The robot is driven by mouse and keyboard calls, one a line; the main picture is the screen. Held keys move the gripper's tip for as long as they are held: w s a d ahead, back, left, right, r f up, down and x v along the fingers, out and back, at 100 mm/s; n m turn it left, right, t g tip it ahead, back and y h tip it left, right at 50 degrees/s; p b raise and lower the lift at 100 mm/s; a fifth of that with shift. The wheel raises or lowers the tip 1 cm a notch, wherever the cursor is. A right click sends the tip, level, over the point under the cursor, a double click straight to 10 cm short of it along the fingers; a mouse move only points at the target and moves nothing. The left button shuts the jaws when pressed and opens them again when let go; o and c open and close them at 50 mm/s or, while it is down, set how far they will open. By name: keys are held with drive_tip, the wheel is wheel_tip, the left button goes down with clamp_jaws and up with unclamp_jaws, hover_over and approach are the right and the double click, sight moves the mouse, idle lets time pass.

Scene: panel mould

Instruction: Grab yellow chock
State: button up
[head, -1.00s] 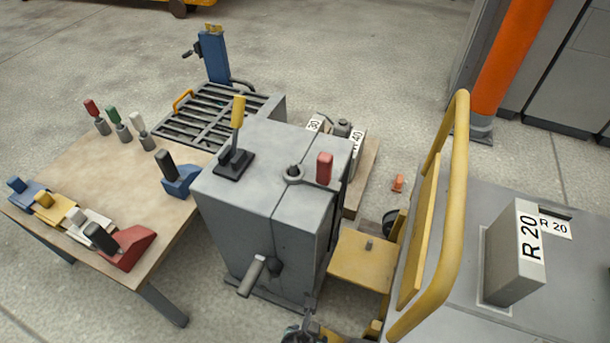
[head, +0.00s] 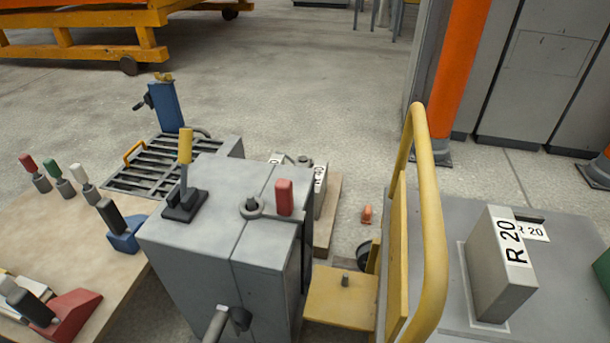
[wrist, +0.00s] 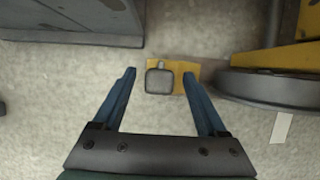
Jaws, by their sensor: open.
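In the wrist view, a yellow block (wrist: 185,71), which looks like the yellow chock, lies on the pale floor. A grey square-topped piece (wrist: 159,81) covers its left part, like an upright handle seen from above. My gripper does not show in the head view now. At the head view's left edge, a sliver of yellow (head: 7,273) shows on the table.
In the wrist view, a dark rounded body with yellow parts (wrist: 270,88) is close at right, and a grey base (wrist: 75,22) is at upper left. The head view shows a grey cabinet (head: 200,262), a yellow rail (head: 430,230) and a wooden table (head: 80,240).

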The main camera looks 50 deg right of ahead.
drive_tip(key=shift+b+x, duration=1.65)
drive_tip(key=shift+x, duration=0.35)
drive_tip(key=shift+w+r, duration=0.1)
clamp_jaws()
